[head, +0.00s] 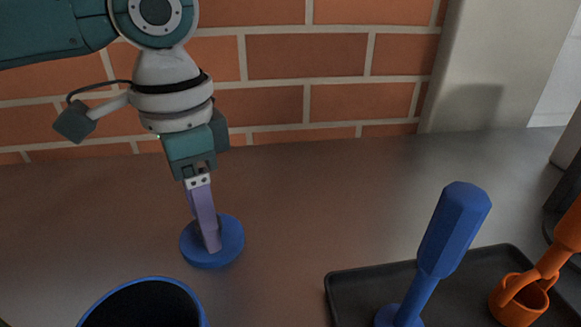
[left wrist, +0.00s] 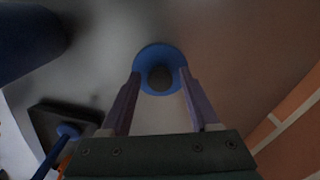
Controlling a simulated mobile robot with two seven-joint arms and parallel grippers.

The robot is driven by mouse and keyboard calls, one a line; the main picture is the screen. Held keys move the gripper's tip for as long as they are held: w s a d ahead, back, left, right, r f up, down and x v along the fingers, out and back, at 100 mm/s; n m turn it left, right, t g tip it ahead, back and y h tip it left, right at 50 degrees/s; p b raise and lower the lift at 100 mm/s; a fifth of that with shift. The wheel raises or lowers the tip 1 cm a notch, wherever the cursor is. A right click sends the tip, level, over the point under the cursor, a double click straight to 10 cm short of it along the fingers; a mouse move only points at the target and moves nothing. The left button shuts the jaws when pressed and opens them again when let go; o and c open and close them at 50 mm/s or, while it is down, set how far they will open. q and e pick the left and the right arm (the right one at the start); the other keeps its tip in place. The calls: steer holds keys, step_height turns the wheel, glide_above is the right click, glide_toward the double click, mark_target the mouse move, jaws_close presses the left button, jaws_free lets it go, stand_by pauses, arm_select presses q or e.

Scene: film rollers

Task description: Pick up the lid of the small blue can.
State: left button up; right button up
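The blue lid (head: 230,247) is a round disc that appears to lie flat on the counter, left of centre in the head view. In the left wrist view the lid (left wrist: 160,49) shows a dark round knob (left wrist: 160,78) at its middle. My left gripper (head: 212,248) points down over the lid. Its two purple fingers stand apart on either side of the knob, with a gap to it on both sides in the left wrist view. A blue open can (head: 150,283) with a dark inside stands nearer, cut off by the bottom edge. My right gripper is not in view.
A dark tray (head: 345,285) at lower right carries a blue tool (head: 452,232) with a thick handle and an orange cup-like tool (head: 520,300). A brick wall (head: 310,60) runs behind the counter. The counter between lid and tray is clear.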

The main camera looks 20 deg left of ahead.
arm_select(q)
jaws_close()
stand_by(0.5)
